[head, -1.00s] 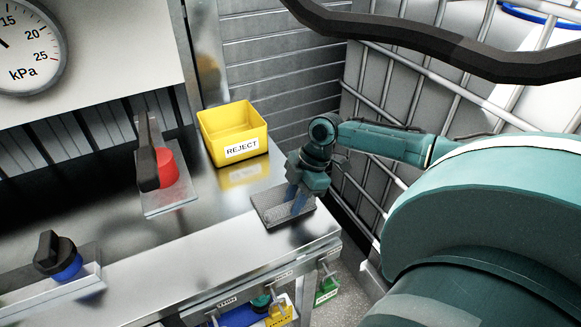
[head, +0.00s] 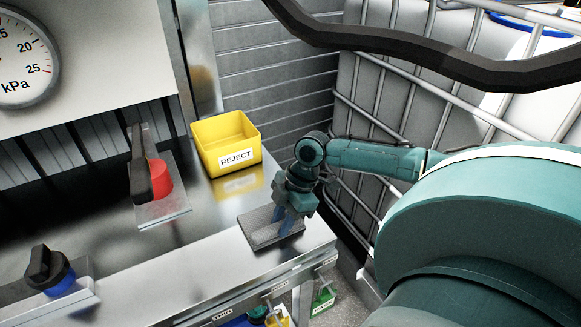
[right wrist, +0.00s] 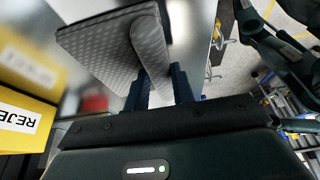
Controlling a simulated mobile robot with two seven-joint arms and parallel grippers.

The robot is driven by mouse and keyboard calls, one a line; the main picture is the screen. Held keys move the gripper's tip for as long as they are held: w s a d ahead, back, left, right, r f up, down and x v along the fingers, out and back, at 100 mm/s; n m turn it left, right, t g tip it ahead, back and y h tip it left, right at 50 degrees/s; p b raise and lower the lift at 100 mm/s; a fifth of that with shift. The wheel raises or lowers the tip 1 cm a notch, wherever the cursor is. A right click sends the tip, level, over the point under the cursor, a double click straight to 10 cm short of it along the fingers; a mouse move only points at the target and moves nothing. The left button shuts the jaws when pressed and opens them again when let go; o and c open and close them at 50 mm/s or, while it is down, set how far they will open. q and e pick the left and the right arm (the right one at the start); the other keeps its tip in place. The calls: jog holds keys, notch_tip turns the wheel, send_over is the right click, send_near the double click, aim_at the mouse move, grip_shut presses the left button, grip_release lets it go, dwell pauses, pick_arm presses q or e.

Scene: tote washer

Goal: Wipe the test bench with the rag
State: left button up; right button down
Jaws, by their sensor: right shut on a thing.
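The grey textured rag (head: 262,232) lies flat against the steel test bench (head: 150,264) near its right front corner. My right gripper (head: 289,220) is above it, pointing down, with its blue fingers shut on the rag. In the right wrist view the rag (right wrist: 95,48) spreads out beyond the fingers, with a raised ridge (right wrist: 150,45) between the fingertips (right wrist: 160,85). My left gripper is not in view.
A yellow REJECT bin (head: 228,143) stands on the bench just behind the rag. A caged tank (head: 400,100) stands right of the bench. Small labelled bins (head: 322,300) hang below the front edge.

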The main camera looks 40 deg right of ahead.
aim_at(257, 223)
jog(key=shift+w+a, duration=0.35)
jog(key=shift+a, duration=1.1)
jog(key=shift+w+a, duration=0.4)
jog(key=shift+a, duration=1.1)
jog(key=shift+w+a, duration=0.35)
jog(key=shift+a, duration=1.1)
jog(key=shift+d, duration=0.1)
jog(key=shift+w+d, duration=0.5)
jog(key=shift+d, duration=0.65)
jog(key=shift+w+d, duration=0.55)
jog(key=shift+d, duration=0.6)
jog(key=shift+w+d, duration=0.5)
jog(key=shift+d, duration=0.65)
jog(key=shift+r, duration=3.55)
jog(key=shift+a, duration=0.15)
